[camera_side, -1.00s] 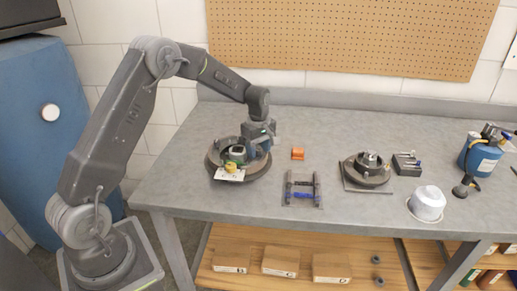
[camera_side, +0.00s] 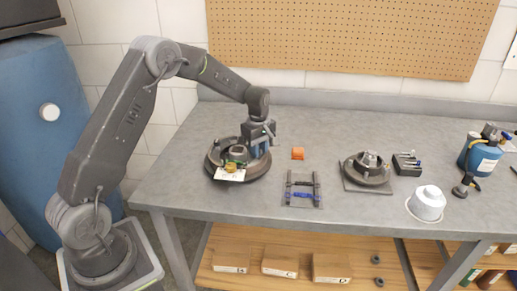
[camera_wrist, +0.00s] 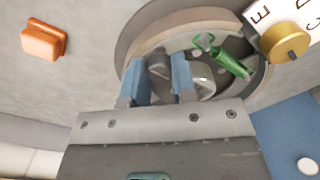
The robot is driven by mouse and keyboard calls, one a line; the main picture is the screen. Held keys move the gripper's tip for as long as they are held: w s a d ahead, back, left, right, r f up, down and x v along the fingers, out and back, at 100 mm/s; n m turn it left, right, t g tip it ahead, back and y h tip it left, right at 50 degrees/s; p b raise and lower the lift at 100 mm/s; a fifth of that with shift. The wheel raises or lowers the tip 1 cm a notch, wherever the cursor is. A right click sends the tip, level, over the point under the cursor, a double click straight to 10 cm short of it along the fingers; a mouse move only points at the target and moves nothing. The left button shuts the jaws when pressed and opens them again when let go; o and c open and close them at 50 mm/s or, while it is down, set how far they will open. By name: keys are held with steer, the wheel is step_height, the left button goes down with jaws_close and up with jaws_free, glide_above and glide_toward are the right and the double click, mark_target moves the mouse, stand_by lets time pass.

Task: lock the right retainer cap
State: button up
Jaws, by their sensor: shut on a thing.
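The round grey housing (camera_side: 212,171) sits at the left of the bench in the side view; its rim also shows in the wrist view (camera_wrist: 128,42). My gripper (camera_side: 261,153) is over the right side of this housing, pointing down. In the wrist view my gripper (camera_wrist: 160,72) has its two blue fingers on either side of a dark grey cap (camera_wrist: 159,66), which seems to be the right retainer cap. The fingers hide the cap's sides. Whether it is locked cannot be told. A green lever (camera_wrist: 228,60) stands beside it inside the housing.
A brass knob (camera_wrist: 285,43) and a white lettered plate (camera_side: 230,175) are at the housing's front edge. An orange block (camera_side: 298,153) lies to the right.

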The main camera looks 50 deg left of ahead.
steer(key=shift+m, duration=0.3)
steer(key=m, duration=1.2)
steer(key=shift+m, duration=2.4)
steer(key=o, duration=0.9)
steer(key=shift+o, duration=0.2)
